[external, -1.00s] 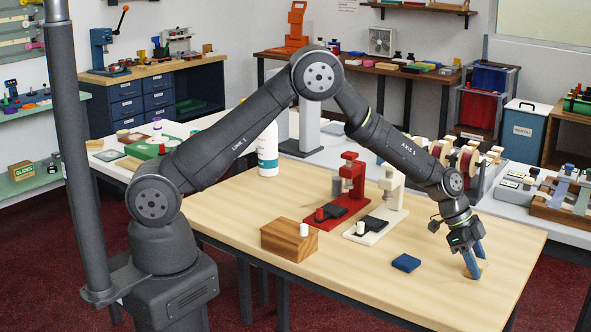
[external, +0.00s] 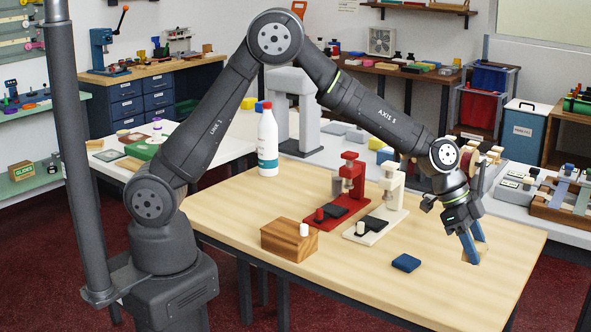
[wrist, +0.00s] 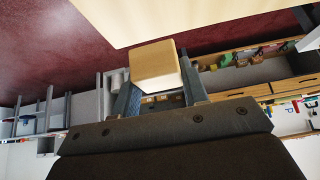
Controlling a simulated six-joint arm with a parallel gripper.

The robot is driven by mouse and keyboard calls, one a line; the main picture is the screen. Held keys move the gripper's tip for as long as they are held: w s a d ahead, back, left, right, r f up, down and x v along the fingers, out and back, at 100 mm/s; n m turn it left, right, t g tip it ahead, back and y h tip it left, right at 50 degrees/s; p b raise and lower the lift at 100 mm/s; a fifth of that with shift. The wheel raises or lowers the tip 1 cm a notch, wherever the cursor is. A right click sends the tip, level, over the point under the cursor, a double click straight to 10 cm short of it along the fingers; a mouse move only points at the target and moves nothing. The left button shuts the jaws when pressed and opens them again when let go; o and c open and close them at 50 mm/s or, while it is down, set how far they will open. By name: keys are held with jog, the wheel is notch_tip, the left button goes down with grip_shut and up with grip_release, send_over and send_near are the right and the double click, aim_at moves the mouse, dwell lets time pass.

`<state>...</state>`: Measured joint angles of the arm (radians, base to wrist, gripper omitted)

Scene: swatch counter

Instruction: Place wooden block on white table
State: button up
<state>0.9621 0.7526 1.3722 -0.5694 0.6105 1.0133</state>
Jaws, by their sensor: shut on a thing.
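My gripper (external: 474,248) is shut on the wooden block (external: 482,252), a pale tan piece between its blue fingers. In the external view the block appears a little above the right end of the light wood table (external: 440,288), partly hidden by the fingers. In the wrist view the block (wrist: 155,62) sits at the fingertips, its pale face showing. White table surfaces lie beyond the wood table: one at the back right (external: 508,208) and one at the left (external: 122,172), the latter partly behind my arm.
On the wood table are a blue block (external: 406,262), a brown wooden box (external: 289,240), a red press (external: 350,185) and a cream press (external: 390,195). A white bottle (external: 268,145) stands at its back. Spools, racks and trays crowd the right white surface.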

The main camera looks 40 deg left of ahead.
jog(key=shift+s+d+r, duration=0.1)
jog(key=shift+s+r, duration=0.15)
jog(key=shift+s, duration=0.15)
jog(key=w+a+r+n+t, duration=0.15)
jog(key=w+a+r, duration=0.25)
jog(key=w+a, duration=0.65)
jog(key=w+a+r+n+t, duration=0.1)
jog(key=w+a+r+n, duration=0.25)
jog(key=w+a, duration=0.75)
jog(key=w+a+r+n+t, duration=0.1)
jog(key=w+a+r, duration=0.45)
jog(key=a, duration=0.95)
jog(key=s+a+f+n+t+y, duration=0.15)
jog(key=a+f+n, duration=0.3)
jog(key=a, duration=0.75)
jog(key=s+a+f+n+t+y, duration=0.15)
jog(key=a+f+n+y, duration=0.35)
jog(key=a, duration=0.6)
jog(key=n, duration=0.2)
send_over(302, 206)
jog(key=s, duration=0.2)
notch_tip(302, 206, down, 11)
jog(key=shift+s+f, duration=0.1)
jog(key=shift+f, duration=0.05)
jog(key=shift+s+a+f, duration=0.1)
jog(key=shift+f, duration=1.35)
